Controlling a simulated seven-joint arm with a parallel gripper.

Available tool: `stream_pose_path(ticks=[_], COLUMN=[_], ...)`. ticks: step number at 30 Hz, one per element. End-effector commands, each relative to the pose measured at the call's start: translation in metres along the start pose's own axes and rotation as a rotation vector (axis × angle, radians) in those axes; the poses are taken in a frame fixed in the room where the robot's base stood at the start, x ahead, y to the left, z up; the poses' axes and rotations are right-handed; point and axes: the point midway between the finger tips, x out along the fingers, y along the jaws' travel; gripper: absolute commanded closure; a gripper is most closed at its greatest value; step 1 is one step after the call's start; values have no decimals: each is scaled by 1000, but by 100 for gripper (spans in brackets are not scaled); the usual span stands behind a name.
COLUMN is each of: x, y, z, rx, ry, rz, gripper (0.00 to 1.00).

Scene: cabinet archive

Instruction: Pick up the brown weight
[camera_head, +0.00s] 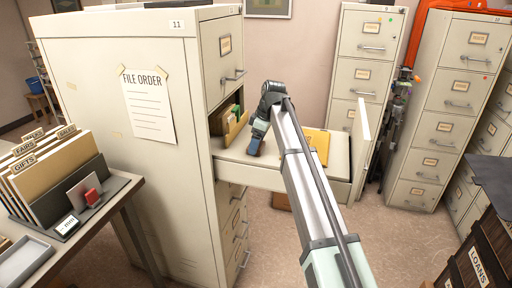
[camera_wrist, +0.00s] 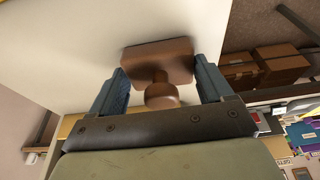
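The brown weight (camera_wrist: 158,62), a flat block with a round knob (camera_wrist: 161,96), shows in the wrist view between my gripper's two blue fingers (camera_wrist: 160,72). The fingertips lie close along both its sides. I cannot tell whether they press on it. In the head view my gripper (camera_head: 254,146) points down at the pale top of the pulled-out cabinet drawer (camera_head: 268,176). The weight cannot be made out in that view, where my gripper and arm cover that spot.
A yellow folder (camera_head: 318,146) lies on the drawer top, right of my arm. The drawer's raised front (camera_head: 361,150) stands at the right. The tall cabinet (camera_head: 185,200) rises on the left, with files (camera_head: 232,122) in an opening. A desk with dividers (camera_head: 60,180) stands far left.

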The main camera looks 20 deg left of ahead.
Motion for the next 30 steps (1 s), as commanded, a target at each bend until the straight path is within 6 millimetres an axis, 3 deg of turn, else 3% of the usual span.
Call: stream_pose_path(ticks=[15,23,30], x=[-1,-3,-31], y=[0,0,2], z=[0,-1,-10], rx=[0,0,-1], ry=[1,1,2], rz=[1,1,2], gripper=[71,71,71])
